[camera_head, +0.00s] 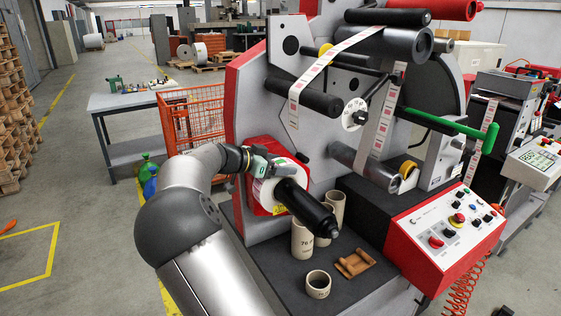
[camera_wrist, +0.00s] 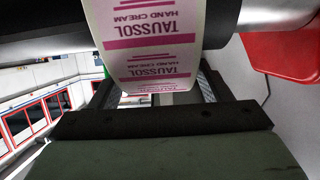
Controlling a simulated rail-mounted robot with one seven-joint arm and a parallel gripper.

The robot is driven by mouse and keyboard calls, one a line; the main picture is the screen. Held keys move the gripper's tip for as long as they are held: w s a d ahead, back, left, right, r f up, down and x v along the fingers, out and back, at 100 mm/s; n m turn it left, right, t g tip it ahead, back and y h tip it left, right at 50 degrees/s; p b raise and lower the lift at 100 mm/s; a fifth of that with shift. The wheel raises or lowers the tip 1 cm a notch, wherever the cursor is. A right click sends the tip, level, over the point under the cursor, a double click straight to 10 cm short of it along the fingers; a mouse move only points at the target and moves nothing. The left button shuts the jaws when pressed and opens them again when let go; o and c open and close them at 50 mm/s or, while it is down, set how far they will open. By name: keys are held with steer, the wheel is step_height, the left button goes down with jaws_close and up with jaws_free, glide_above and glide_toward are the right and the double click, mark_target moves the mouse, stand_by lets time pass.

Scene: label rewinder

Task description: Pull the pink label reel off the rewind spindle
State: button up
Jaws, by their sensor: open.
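The pink label reel (camera_wrist: 150,40), white with pink "TAUSSOL HAND CREAM" print, fills the top middle of the wrist view. In the head view its pale side (camera_head: 263,191) shows, partly hidden by my gripper. It sits on the black rewind spindle (camera_head: 308,208), which points toward the lower right of the head view. My gripper (camera_head: 284,168) is at the reel's upper side. In the wrist view my gripper (camera_wrist: 155,88) is open, its fingers on either side of the reel's printed face. I cannot tell whether they touch it.
Cardboard cores (camera_head: 302,240) stand below the spindle on the dark deck, with another core (camera_head: 318,284) and a brown wooden piece (camera_head: 355,263) in front. A red control panel (camera_head: 452,232) is at the right. An orange wire cage (camera_head: 190,115) stands behind my arm.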

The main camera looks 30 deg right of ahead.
steer(key=shift+d+f, duration=0.1)
steer(key=shift+d, duration=0.1)
steer(key=c, duration=1.4)
steer(key=o, duration=1.4)
